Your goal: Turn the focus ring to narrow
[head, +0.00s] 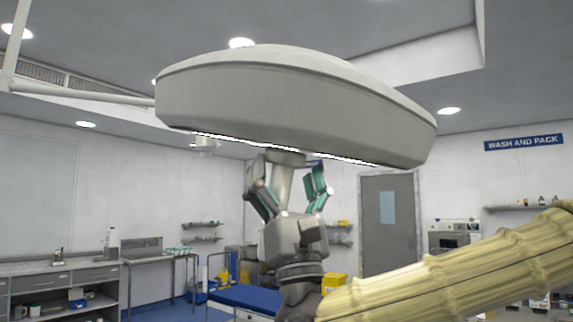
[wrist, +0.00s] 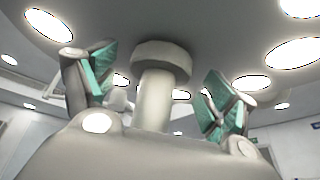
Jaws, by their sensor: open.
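The surgical lamp (head: 290,95) hangs overhead, a wide pale dome. A pale post (wrist: 154,100) hangs from its underside, with a wider faceted collar (wrist: 162,57) at the lamp end, which looks like the focus ring. The collar also shows under the lamp in the head view (head: 285,158). My gripper (head: 288,187) points up beneath the lamp. Its teal-padded fingers are spread open, one on each side of the post, with visible gaps in the wrist view (wrist: 158,88). Nothing is held. No ring markings can be read, and the post's lower end is hidden behind the gripper body.
The lamp's lit underside is close above my fingertips. A ribbed yellowish cylinder (head: 460,268) crosses the lower right of the head view. A counter (head: 60,272) and a blue-topped table (head: 240,298) stand behind. A grey door (head: 388,225) is in the back wall.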

